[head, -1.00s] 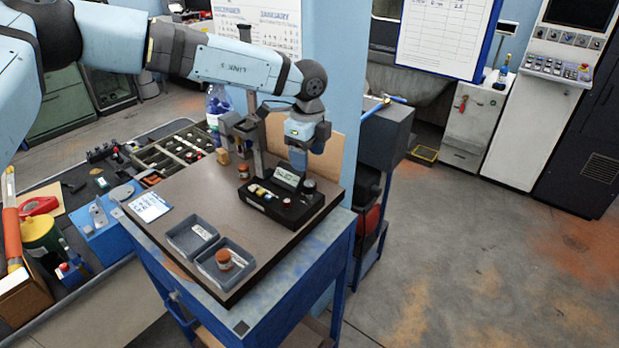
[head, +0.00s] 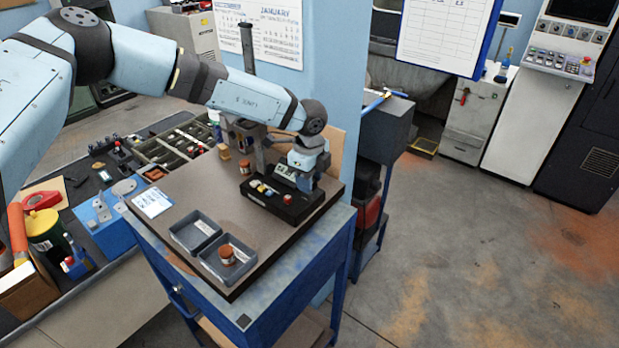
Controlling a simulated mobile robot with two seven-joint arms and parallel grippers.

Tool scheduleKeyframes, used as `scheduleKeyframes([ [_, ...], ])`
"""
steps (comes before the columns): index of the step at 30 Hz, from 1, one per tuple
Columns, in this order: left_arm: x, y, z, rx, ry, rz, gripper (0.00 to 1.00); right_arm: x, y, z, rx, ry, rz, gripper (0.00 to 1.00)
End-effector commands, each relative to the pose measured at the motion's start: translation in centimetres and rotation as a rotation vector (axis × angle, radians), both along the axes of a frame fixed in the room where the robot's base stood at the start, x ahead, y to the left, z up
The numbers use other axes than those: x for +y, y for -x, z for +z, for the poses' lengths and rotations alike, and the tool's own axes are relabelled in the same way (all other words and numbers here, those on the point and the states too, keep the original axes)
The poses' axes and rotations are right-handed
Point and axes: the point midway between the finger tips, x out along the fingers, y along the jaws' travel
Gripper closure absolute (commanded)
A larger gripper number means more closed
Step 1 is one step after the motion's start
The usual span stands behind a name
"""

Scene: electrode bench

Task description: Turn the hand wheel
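I cannot make out a hand wheel for sure. A black box (head: 290,211) with small coloured knobs and a tilted display stands at the bench's back right. A grey stand device with a tall column (head: 247,45) is behind it to the left, partly hidden by my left arm. My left gripper (head: 302,180) points down at the right rear of the black box, at or just above its top. It hides that part of the box, and its finger gap is too small to judge. My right gripper is out of view.
Two grey trays stand at the bench front; the nearer tray (head: 212,266) holds a brown-lidded jar (head: 227,254). A second jar (head: 245,167) and a yellowish block (head: 224,152) are near the stand. A white card (head: 152,202) lies at the left. The middle of the bench top is bare.

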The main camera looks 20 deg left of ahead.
Motion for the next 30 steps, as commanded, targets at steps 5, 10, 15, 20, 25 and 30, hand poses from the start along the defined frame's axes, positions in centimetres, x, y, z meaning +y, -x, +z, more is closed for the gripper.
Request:
scheduleKeyframes([
  [5, 0.0, 0.0, 0.0, 0.000, 0.000, -0.001, 0.87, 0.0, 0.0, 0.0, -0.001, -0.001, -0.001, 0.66],
  [10, 0.0, 0.0, -0.1, -0.001, 0.001, -0.023, 0.87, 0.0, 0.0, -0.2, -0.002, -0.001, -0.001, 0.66],
  [15, 0.0, 0.0, -0.2, 0.000, 0.001, -0.094, 0.87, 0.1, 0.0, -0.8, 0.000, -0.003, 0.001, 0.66],
  [20, 0.0, 0.0, -0.3, -0.001, 0.003, -0.208, 0.87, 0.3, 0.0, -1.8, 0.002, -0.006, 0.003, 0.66],
  [25, 0.0, 0.0, -0.4, 0.000, 0.002, -0.364, 0.87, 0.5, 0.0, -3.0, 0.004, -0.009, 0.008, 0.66],
  [30, -0.1, 0.0, -0.4, -0.001, 0.002, -0.527, 0.87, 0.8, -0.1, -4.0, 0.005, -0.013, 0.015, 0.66],
])
